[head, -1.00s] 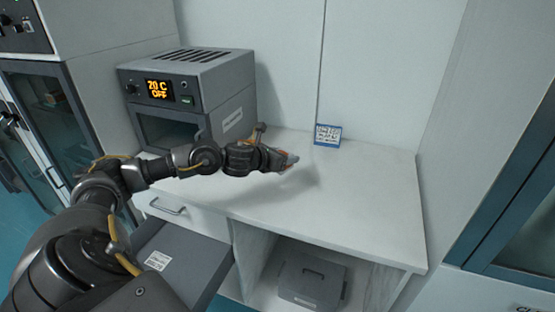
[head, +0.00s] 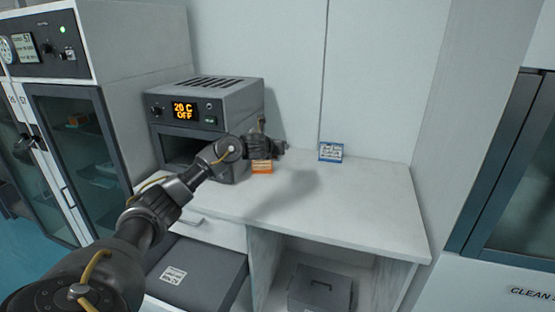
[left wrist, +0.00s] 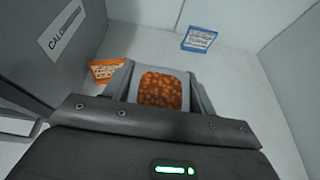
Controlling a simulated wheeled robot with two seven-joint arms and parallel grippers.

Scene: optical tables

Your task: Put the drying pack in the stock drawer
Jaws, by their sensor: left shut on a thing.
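My left gripper (head: 280,148) is over the counter, in front of the oven's right side. In the left wrist view it is shut on the drying pack (left wrist: 160,90), a pale pouch with a window of orange beads. In the head view the pack is hardly visible. A white drawer front (head: 215,230) with a bar handle sits under the counter's left part, partly behind my arm. Below it a dark grey surface (head: 212,268) with a white label juts out; I cannot tell which is the stock drawer. My right gripper is not in view.
A grey oven (head: 215,95) reading 20 C OFF stands on the counter's left. An orange card (head: 262,166) stands by it, a blue card (head: 331,152) at the back wall. The counter (head: 350,200) is clear on the right. A grey box (head: 320,288) is in the lower shelf.

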